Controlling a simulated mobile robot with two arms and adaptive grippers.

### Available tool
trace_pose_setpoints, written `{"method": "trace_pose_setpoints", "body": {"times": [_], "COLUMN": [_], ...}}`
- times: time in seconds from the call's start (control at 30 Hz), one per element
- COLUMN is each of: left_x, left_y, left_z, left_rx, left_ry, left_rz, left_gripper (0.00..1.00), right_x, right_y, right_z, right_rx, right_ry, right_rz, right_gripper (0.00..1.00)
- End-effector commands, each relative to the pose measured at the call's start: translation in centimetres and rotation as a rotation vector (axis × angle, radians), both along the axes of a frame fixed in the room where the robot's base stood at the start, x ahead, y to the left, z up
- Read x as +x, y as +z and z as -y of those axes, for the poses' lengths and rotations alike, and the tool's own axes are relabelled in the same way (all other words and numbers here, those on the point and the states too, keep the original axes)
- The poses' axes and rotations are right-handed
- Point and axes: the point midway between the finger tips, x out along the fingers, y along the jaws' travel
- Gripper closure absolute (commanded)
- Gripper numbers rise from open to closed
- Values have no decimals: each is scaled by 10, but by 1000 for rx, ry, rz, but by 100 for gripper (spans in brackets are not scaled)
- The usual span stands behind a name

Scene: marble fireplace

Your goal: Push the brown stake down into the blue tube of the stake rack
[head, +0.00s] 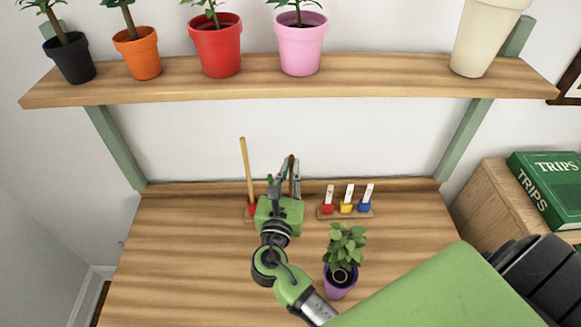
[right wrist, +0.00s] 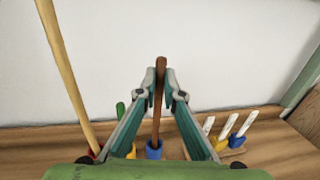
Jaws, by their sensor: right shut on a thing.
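My right gripper (head: 286,172) stands over the stake rack at the back of the table, its fingers pointing up in the picture. It is shut on the brown stake (right wrist: 158,95), with the fingertips (right wrist: 160,82) on either side near its top. The stake is nearly upright, tilted slightly. Its lower end meets the mouth of the blue tube (right wrist: 153,152) and seems to be inside; the depth cannot be told. In the head view the stake's top (head: 291,160) shows between the fingers, and my gripper hides most of the rack. My left gripper is not in view.
A tall tan stake (head: 247,170) stands in a red tube left of my gripper. A short green stake (right wrist: 120,110) stands by a yellow tube. A rack of white labels (head: 347,200) is at right. A potted plant (head: 343,255) stands in front. A shelf (head: 370,82) with pots is above.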

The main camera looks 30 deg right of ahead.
Motion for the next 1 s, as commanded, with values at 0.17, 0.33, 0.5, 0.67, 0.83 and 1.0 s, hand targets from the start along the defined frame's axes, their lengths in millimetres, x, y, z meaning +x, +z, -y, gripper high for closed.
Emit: {"method": "trace_pose_setpoints", "body": {"times": [0.17,0.33,0.5,0.67,0.83,1.0], "left_x": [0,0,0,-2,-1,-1], "left_y": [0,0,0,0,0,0], "left_z": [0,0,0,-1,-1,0], "left_rx": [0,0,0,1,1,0], "left_ry": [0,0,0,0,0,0], "left_rz": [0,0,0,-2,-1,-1], "left_gripper": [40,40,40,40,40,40], "right_x": [0,0,0,-2,-17,-47], "right_y": [-3,-3,-2,-2,-3,-4], "right_z": [0,0,0,-1,-13,-35], "right_rx": [1,1,1,2,3,4], "right_ry": [0,0,0,0,2,1], "right_rz": [-4,-4,-3,-4,-5,-7], "right_gripper": [100,72,72,72,72,72]}}
